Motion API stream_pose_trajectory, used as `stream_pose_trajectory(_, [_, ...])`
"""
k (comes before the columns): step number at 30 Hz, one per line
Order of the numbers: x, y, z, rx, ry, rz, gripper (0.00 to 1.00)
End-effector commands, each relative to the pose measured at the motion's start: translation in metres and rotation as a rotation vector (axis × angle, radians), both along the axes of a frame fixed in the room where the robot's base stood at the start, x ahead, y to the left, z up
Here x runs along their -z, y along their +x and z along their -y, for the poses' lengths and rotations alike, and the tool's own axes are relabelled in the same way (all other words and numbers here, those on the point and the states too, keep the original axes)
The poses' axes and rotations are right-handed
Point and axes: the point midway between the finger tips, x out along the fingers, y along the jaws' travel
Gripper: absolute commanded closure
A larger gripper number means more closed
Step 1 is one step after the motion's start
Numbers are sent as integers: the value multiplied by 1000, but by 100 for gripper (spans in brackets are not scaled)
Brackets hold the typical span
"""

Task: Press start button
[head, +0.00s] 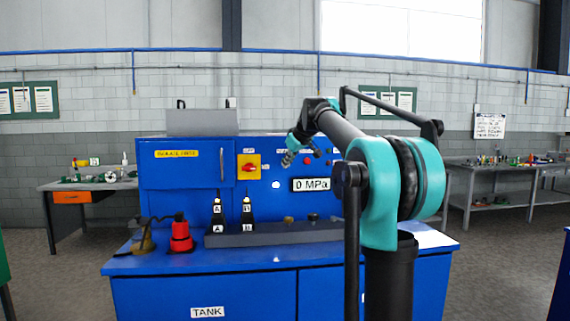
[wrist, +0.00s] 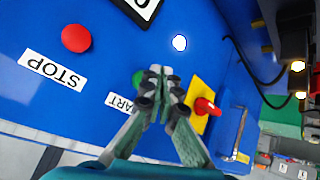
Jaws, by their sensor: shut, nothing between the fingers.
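The green start button (wrist: 138,78) is on the blue panel in the wrist view, partly covered by my gripper. Its white label (wrist: 122,103) is partly hidden, with only its last letters readable. My gripper (wrist: 159,70) is shut and empty, its fingertips beside the button, overlapping its right edge in the picture. I cannot tell whether they touch the panel or the button. In the head view my gripper (head: 286,160) is in front of the upper panel, and the start button cannot be made out there.
A red stop button (wrist: 76,38) with a STOP label (wrist: 52,69) sits left of the fingers. A red rotary switch (wrist: 205,107) on a yellow plate is close on the right. A 0 MPa display (head: 311,184) is below. A red bottle-like object (head: 181,236) stands on the bench.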

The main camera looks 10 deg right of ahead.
Motion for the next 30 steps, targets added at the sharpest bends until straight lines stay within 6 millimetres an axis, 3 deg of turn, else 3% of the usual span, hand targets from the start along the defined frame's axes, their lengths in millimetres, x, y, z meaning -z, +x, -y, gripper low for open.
stream_pose_trajectory(30, [0, 10, 0, 0, 0, 0, 100])
